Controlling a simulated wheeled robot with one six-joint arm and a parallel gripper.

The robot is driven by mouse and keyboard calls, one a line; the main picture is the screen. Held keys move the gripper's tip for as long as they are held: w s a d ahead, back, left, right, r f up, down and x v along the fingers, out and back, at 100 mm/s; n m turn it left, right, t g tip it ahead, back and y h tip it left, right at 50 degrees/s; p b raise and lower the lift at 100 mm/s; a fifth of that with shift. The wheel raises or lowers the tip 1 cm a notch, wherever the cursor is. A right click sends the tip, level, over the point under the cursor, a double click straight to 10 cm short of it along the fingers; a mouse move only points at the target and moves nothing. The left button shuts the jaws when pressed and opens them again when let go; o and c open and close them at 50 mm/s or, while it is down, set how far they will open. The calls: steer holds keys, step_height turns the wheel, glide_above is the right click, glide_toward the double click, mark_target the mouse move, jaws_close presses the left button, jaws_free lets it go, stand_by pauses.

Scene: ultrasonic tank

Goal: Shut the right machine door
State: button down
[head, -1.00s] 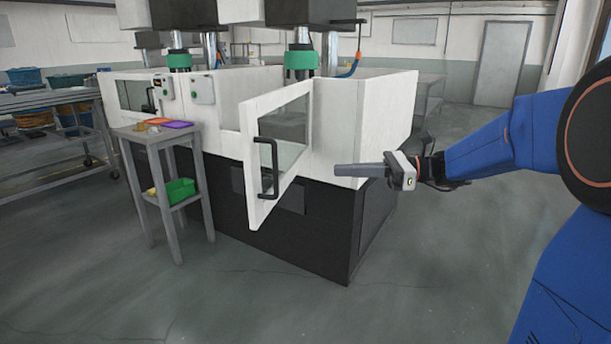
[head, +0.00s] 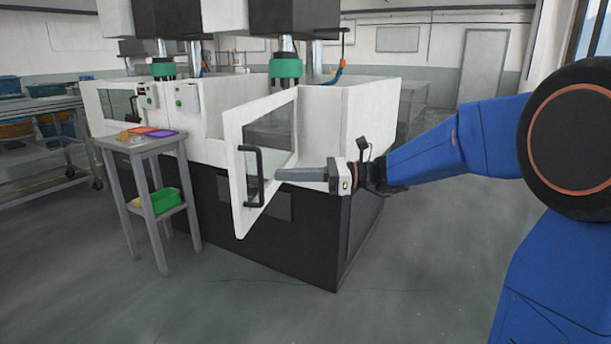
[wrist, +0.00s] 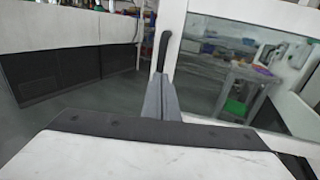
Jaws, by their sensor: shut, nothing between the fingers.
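The right machine door (head: 236,165) is a white frame with a glass window, standing ajar and swung outward from the white machine. Its black bar handle (head: 246,200) is near the free left edge. My gripper (head: 279,174) is shut and empty, pointing left in front of the door's lower part, its tip just right of the handle. In the wrist view the closed fingers (wrist: 160,95) point ahead, with the handle (wrist: 163,50) just beyond them and the door frame (wrist: 170,30) to the right. I cannot tell whether the fingers touch the door.
A grey side table (head: 140,145) with coloured trays on top and a green bin (head: 160,201) below stands left of the door. The machine's dark base (head: 310,235) is beneath it. Another machine door (head: 115,105) is at the left. The floor in front is clear.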

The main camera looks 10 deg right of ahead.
steer(key=shift+w+a, duration=0.2)
steer(key=shift+a, duration=1.1)
